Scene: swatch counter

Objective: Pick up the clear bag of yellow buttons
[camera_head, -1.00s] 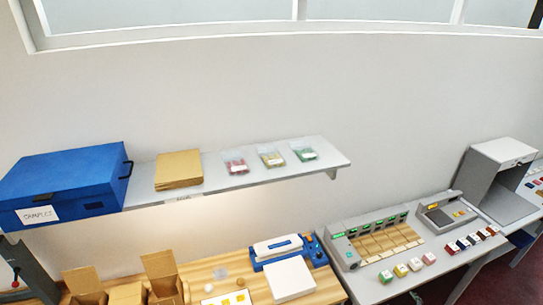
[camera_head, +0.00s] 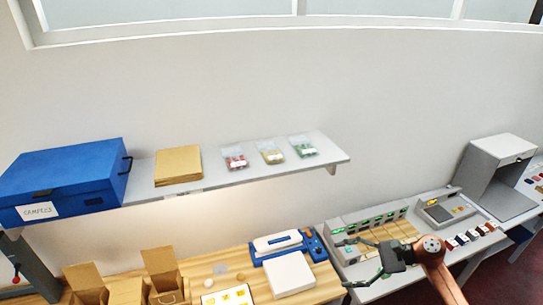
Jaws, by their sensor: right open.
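The clear bag of yellow buttons (camera_head: 270,153) lies on the grey wall shelf, between two similar clear bags. The bag of red buttons (camera_head: 235,159) is on its left and the bag of green buttons (camera_head: 303,147) is on its right. My right gripper (camera_head: 343,264) comes in from the lower right, below and to the right of the shelf. Its fingers are spread and empty, pointing left over the front of the grey console, well apart from the bags. My left gripper is not in view.
The shelf (camera_head: 216,178) also carries a stack of brown envelopes (camera_head: 179,165) and a blue box (camera_head: 62,182). Below are a wooden counter with open cartons (camera_head: 163,272), a blue and white device (camera_head: 284,245) and a grey console (camera_head: 352,228). The shelf's right end is bare.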

